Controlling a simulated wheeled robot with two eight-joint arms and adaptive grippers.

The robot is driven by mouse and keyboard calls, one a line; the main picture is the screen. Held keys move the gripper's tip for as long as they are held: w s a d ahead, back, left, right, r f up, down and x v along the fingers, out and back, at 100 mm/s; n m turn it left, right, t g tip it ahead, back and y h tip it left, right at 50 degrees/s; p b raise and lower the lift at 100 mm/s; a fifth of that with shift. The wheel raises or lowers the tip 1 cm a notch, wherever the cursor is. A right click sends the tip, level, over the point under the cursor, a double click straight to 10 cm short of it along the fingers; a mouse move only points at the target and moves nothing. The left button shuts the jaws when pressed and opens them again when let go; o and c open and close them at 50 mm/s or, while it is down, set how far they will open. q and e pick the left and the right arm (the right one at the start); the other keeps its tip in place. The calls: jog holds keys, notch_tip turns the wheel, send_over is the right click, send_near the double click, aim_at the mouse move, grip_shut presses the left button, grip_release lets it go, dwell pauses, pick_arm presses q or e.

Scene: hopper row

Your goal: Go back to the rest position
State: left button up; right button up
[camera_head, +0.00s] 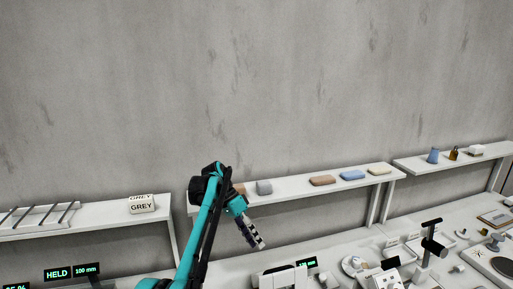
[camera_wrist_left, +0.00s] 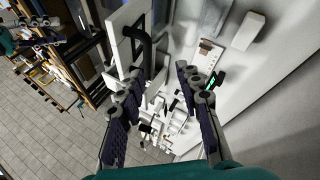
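My left arm rises from the bottom of the head view, bends at a black elbow-like joint, and ends in my left gripper (camera_head: 255,235), which points down and right in front of the shelf. In the left wrist view its two dark fingers (camera_wrist_left: 160,80) stand apart with nothing held between them. My right gripper is in neither view.
A GREY sign (camera_head: 141,205) stands left. Bench equipment (camera_head: 385,278) crowds the lower right. The wall above is clear.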

pick_arm(q)
jog(key=s+a+f+n+t+y+b, duration=0.25)
jog(key=s+a+b, duration=0.2)
jog(key=s, duration=0.35)
jog(key=s+a+f+n+t+y+b, duration=0.1)
jog(key=s+a+n+t+b, duration=0.3)
jog(key=s, duration=0.4)
jog(key=s+a+f+n+t+y+b, duration=0.1)
jog(key=s+a+f, duration=0.3)
jog(key=s+f, duration=0.4)
jog(key=s+a+f+n+t+y+b, duration=0.1)
jog(key=s+a+f+n+t+b, duration=0.1)
jog(key=s+f, duration=0.6)
jog(key=shift+a+f+n+t+y+b, duration=0.35)
jog(key=shift+a+f+t+b, duration=0.25)
jog(key=shift+a+b, duration=0.55)
jog(key=shift+a, duration=0.1)
